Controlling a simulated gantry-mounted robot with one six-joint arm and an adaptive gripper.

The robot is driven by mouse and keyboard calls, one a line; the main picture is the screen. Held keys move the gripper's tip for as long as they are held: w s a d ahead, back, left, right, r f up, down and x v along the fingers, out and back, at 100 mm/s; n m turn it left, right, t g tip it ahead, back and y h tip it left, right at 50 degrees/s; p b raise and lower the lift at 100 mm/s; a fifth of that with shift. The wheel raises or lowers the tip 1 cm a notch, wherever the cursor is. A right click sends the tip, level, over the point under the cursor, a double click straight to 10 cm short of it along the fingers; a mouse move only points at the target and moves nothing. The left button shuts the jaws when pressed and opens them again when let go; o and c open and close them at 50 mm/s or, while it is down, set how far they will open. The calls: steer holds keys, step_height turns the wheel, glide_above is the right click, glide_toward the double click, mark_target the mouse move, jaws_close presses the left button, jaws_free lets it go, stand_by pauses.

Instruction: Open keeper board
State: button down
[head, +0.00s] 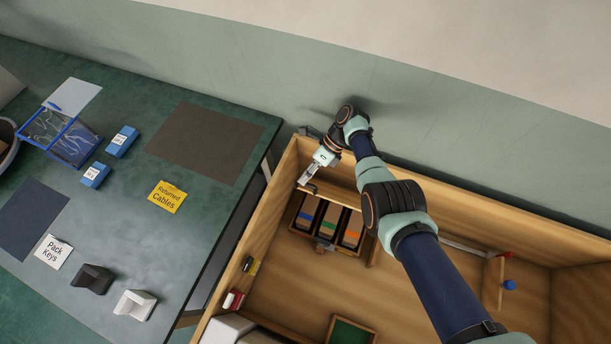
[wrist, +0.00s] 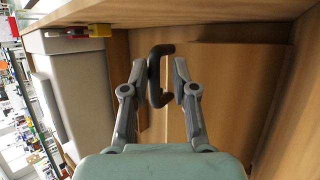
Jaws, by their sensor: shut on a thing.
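The keeper board appears to be the plain wooden panel in the wrist view (wrist: 228,95), with a dark curved handle (wrist: 155,80) standing out from it. In the head view a wooden strip (head: 343,199) by my gripper may be the same board; I cannot be sure. My gripper (head: 305,182) is at the upper left corner of the large wooden box.
A green table (head: 125,225) with several items stands at left. The wall is close behind my arm.

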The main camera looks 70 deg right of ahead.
steer(key=shift+s+d+f, duration=0.1)
steer(key=shift+d+f, duration=0.15)
steer(key=shift+f, duration=0.2)
steer(key=c, duration=1.2)
jaws_free()
steer(key=shift+d, duration=0.2)
steer(key=shift+d+r, duration=0.15)
steer(key=shift+d, duration=0.1)
steer(key=shift+a, duration=0.1)
steer(key=shift+r, duration=0.1)
step_height(320, 180, up, 10)
steer(key=shift+r, duration=0.1)
